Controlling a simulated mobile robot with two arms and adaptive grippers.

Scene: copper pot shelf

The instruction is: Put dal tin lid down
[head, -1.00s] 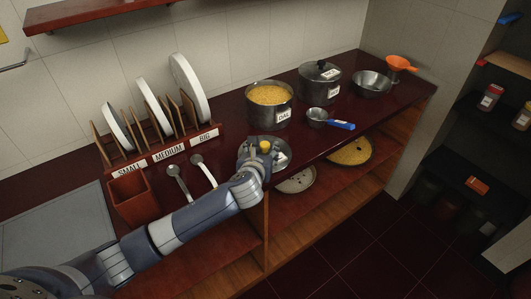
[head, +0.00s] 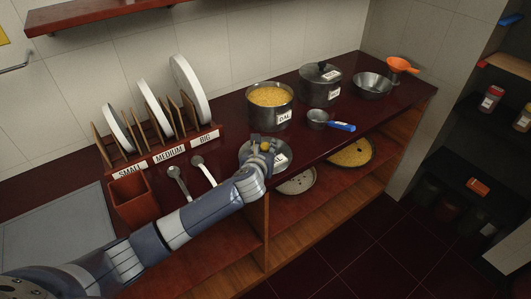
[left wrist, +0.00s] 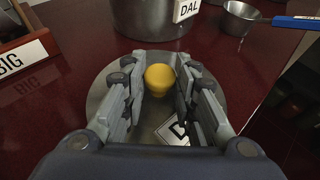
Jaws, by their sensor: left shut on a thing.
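The dal tin lid (head: 249,153) is a round grey metal disc with a yellow knob (head: 265,147) and a white label. It lies level at the counter, in front of the dal tin (head: 270,108); I cannot tell whether it touches the surface. My left gripper (head: 260,151) is shut on the lid's knob. In the left wrist view the knob (left wrist: 159,80) sits between the fingers, with the lid (left wrist: 152,114) below and its label partly hidden. The dal tin is open and full of yellow dal. My right gripper is not in view.
A measuring cup with a blue handle (head: 342,127) lies right of the lid. Two ladles (head: 203,170) lie to its left, near the plate rack (head: 158,158). A lidded pot (head: 320,88) and a steel bowl (head: 372,84) stand further back. The counter's front edge is close to the lid.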

